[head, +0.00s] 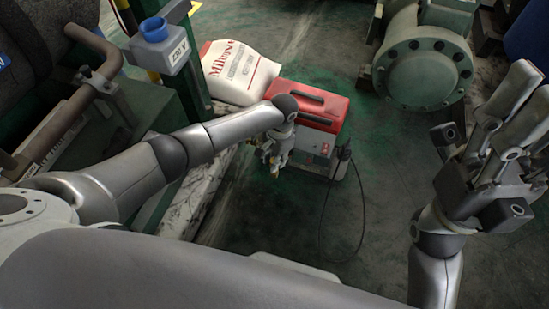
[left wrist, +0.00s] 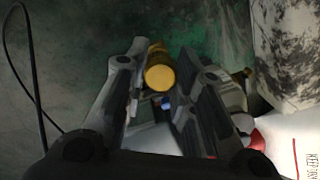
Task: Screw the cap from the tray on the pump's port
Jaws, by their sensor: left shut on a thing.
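My left gripper (head: 274,158) points down at the left side of a red-topped grey unit (head: 320,110), which appears to be the pump. In the left wrist view, my left gripper (left wrist: 160,85) is shut on a yellow, brass-like round cap (left wrist: 160,78) between its fingertips. A small orange-yellow bit of the cap (head: 274,172) shows below the fingers in the head view. I cannot make out the port or whether the cap touches it. My right gripper (head: 512,120) is raised at the right, open and empty.
A white and red sack (head: 240,70) lies behind the unit. A black cable (head: 355,205) loops on the floor at its right. A large green flanged pipe (head: 425,70) stands behind right. A grey box with a blue top (head: 155,30) is at upper left.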

